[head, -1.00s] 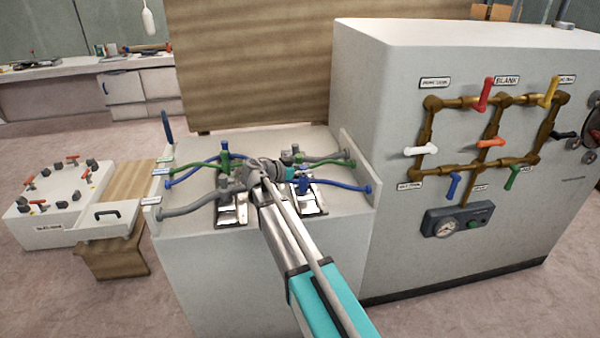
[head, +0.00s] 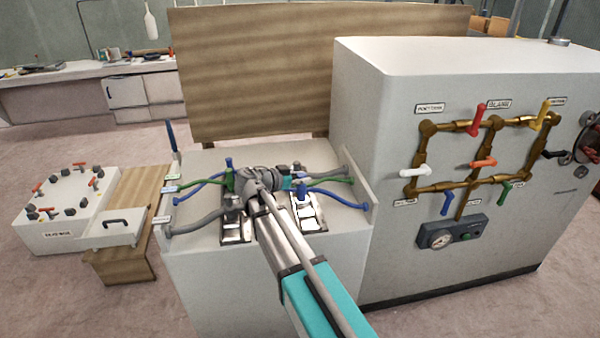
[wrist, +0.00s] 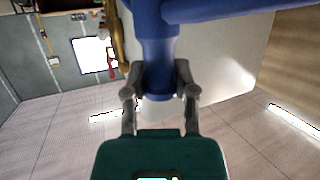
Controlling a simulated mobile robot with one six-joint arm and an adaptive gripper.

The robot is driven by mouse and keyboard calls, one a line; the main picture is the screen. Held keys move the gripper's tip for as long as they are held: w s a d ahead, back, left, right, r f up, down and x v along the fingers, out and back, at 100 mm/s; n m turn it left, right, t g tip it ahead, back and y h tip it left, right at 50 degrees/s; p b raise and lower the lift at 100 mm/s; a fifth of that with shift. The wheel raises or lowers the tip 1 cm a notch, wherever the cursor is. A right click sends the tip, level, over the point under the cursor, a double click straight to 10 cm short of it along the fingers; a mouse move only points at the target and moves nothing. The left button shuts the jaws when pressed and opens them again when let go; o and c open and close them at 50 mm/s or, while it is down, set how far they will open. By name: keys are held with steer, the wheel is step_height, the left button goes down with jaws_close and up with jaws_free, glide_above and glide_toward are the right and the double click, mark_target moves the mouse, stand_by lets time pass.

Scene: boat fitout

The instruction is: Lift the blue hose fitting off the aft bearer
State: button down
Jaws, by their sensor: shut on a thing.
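In the wrist view my gripper (wrist: 160,82) is shut on the blue hose fitting (wrist: 155,45), its two grey fingers on either side of the lower collar. A thick blue part runs off to the upper right. In the head view my gripper (head: 258,180) is over the white bench (head: 270,148), among the hoses; my wrist hides part of that area. A blue upright post (head: 228,162) shows just left of it; I cannot tell whether this is the held fitting. Metal cradles stand at left (head: 235,230) and right (head: 306,216); neither is visibly marked aft.
Blue, green and grey hoses run to both bench sides, close around my gripper. A white cabinet (head: 460,72) with brass pipes and coloured valve handles stands close at right. A wooden panel (head: 260,80) rises behind. A low white box (head: 68,215) sits at left.

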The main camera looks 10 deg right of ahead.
steer(key=s+a+r+p, duration=0.2)
steer(key=s+r, duration=0.1)
steer(key=s, duration=0.4)
steer(key=shift+s+a+r+p, duration=0.15)
steer(key=shift+a+r+p, duration=0.05)
steer(key=shift+a+p, duration=0.1)
stand_by(0.3)
